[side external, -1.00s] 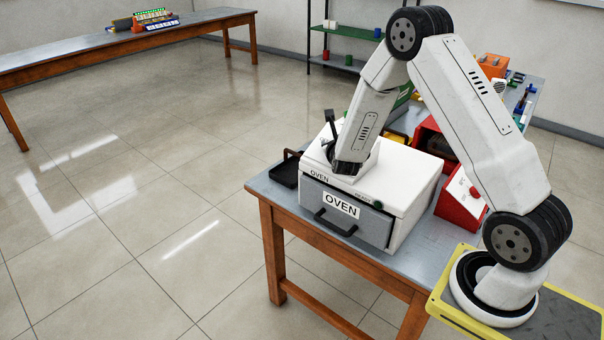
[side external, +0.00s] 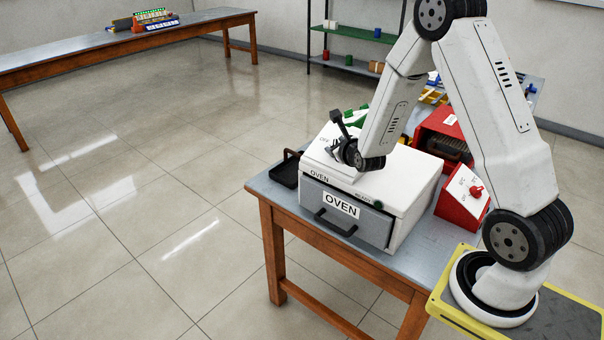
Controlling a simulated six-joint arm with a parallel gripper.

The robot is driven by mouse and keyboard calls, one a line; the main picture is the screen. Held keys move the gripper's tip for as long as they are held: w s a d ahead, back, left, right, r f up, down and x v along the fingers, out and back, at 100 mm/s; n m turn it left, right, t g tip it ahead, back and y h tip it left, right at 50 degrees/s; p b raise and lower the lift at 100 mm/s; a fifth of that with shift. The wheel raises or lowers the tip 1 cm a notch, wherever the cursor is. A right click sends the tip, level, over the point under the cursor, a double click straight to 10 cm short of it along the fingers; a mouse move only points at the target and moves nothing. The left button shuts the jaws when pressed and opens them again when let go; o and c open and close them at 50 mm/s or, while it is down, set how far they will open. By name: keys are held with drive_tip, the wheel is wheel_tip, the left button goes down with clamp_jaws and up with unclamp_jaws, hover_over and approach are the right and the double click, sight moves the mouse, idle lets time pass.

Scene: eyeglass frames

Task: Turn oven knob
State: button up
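The white oven (side external: 410,190) stands on the table, with a grey front drawer labelled OVEN (side external: 341,205) and a black handle. A small dark green round part (side external: 378,204) sits at the top right of its front, beside small lettering. My gripper (side external: 340,152) is over the left part of the oven top, beside a panel with lettering (side external: 325,153). Its fingers are too small and overlapped to tell open from shut. Any knob under or behind the gripper is hidden, and contact cannot be told.
A red box (side external: 462,200) with a sloped white face and red knob (side external: 476,191) stands right of the oven. A red open-fronted box (side external: 443,135) is behind it. A black tray (side external: 286,172) lies left of the oven. A green object (side external: 356,117) shows behind my wrist.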

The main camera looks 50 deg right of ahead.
drive_tip(key=v, duration=0.3)
drive_tip(key=shift+s+a+r, duration=0.1)
drive_tip(key=shift+s+r, duration=0.05)
drive_tip(key=shift+s, duration=0.1)
drive_tip(key=s+a+n+g+y, duration=0.25)
drive_tip(key=a+n, duration=0.35)
drive_tip(key=n, duration=0.4)
drive_tip(key=s+a+n+g+y, duration=0.1)
drive_tip(key=a+n+y, duration=0.2)
drive_tip(key=a+n, duration=0.45)
drive_tip(key=s+a+n+g+y, duration=0.1)
drive_tip(key=s+a+n+g, duration=0.1)
drive_tip(key=s+n, duration=0.3)
drive_tip(key=s+a+n+g+y, duration=0.1)
drive_tip(key=s+a+n+g, duration=0.2)
drive_tip(key=n, duration=1.1)
drive_tip(key=shift+s+a+r+g, duration=0.35)
drive_tip(key=shift+s+a, duration=0.25)
drive_tip(key=shift+s, duration=0.85)
drive_tip(key=shift+n, duration=0.25)
